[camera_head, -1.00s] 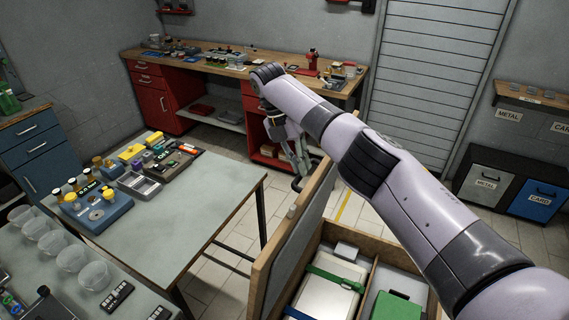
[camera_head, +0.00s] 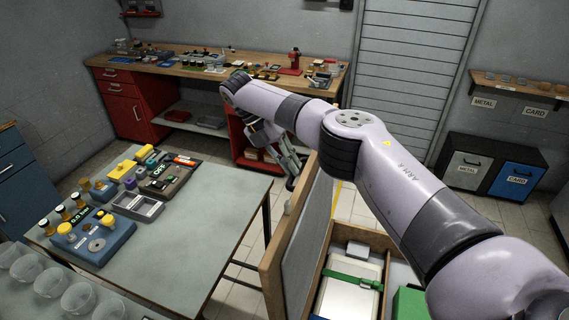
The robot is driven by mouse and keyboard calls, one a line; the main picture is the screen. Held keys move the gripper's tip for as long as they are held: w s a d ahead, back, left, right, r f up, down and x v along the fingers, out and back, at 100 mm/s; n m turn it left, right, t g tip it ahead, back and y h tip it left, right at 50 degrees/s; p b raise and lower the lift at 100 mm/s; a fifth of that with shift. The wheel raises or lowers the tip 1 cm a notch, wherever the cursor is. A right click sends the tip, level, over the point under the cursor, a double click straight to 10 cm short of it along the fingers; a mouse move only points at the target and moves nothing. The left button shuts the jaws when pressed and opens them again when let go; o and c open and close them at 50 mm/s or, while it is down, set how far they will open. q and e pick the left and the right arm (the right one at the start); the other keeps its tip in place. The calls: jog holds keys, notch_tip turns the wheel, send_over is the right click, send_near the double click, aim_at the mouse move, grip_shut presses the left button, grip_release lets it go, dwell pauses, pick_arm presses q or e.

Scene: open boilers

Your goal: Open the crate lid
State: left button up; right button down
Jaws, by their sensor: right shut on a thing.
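The wooden crate (camera_head: 362,234) stands at the lower middle, open at the top. Its lid (camera_head: 301,246) stands up steeply along the crate's left side, its grey inner face turned toward the crate. My right arm reaches in from the lower right, over the crate and beyond the lid. My right gripper (camera_head: 290,163) is at the lid's far upper edge, shut on the dark lid handle (camera_head: 292,183). The fingertips are small and partly hidden there. My left gripper is not in view.
Inside the crate are a white case with a green strap (camera_head: 350,294) and a green box (camera_head: 408,302). A grey table (camera_head: 190,240) with devices stands close to the lid's left. A workbench (camera_head: 215,68) lines the back wall. Two bins (camera_head: 490,165) stand at right.

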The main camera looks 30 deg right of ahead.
jog(key=shift+s+f, duration=0.25)
jog(key=shift+f, duration=0.35)
jog(key=shift+s+f, duration=0.2)
jog(key=shift+f, duration=0.4)
jog(key=c, duration=2)
grip_release()
jog(key=o, duration=0.4)
jog(key=shift+w+d+f, duration=0.1)
jog(key=shift+w+d, duration=0.2)
jog(key=shift+w, duration=0.2)
notch_tip(320, 180, up, 10)
jog(key=shift+s+a+r, duration=0.15)
jog(key=shift+s+r, duration=0.05)
jog(key=shift+r, duration=0.05)
jog(key=shift+f, duration=0.1)
